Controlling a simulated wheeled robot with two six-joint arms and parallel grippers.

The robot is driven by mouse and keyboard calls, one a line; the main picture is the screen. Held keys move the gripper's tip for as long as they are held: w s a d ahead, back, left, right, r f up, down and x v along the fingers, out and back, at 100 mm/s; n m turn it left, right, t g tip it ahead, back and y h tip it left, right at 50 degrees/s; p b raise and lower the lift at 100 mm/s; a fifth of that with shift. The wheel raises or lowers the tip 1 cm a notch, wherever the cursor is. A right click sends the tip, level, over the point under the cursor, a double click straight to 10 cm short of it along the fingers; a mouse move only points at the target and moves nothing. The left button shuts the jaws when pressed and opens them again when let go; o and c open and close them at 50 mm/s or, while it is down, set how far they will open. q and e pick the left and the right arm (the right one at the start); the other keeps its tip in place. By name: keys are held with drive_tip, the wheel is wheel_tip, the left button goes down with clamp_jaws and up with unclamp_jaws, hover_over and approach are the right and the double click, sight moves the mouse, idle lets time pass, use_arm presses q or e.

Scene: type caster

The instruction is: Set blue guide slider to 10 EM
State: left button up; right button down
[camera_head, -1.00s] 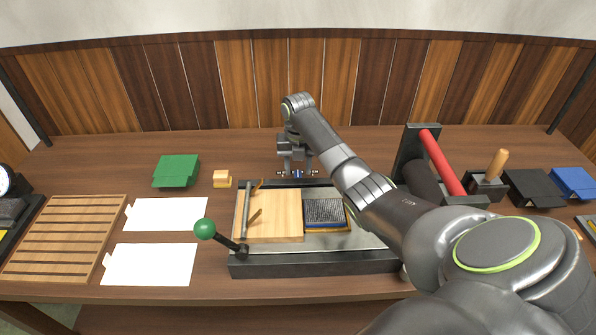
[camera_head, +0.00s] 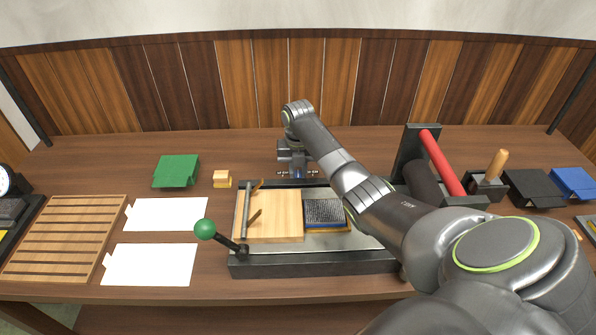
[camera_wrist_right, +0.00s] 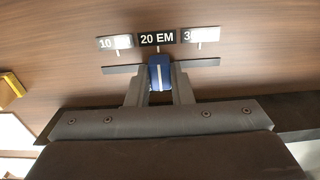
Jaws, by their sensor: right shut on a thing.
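The blue guide slider (camera_wrist_right: 160,73) sits on a dark rail (camera_wrist_right: 204,63) in the right wrist view, under the 20 EM label (camera_wrist_right: 157,38). The 10 EM label (camera_wrist_right: 115,42) is to its left, partly washed out by glare, and a third label (camera_wrist_right: 201,35) is to its right. My right gripper (camera_wrist_right: 159,82) is shut on the blue slider, one finger on each side. In the head view my right gripper (camera_head: 297,173) is behind the press bed, with a bit of blue between its fingers. My left gripper is not in view.
The press bed (camera_head: 318,262) with a green-knobbed lever (camera_head: 205,229) stands in front of the gripper. A small wooden block (camera_head: 222,179) and a green box (camera_head: 176,171) lie to the left. A red-handled roller (camera_head: 442,162) stands to the right.

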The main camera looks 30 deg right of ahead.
drive_tip(key=shift+a, duration=0.1)
drive_tip(key=w+a, duration=0.1)
drive_tip(key=a, duration=0.1)
drive_tip(key=w+a, duration=0.1)
drive_tip(key=a, duration=0.1)
drive_tip(key=shift+w+b, duration=0.3)
drive_tip(key=shift+b, duration=0.1)
drive_tip(key=c, duration=1.6)
unclamp_jaws()
drive_tip(key=o, duration=0.3)
drive_tip(key=shift+w+a, duration=0.1)
drive_tip(key=shift+a, duration=0.05)
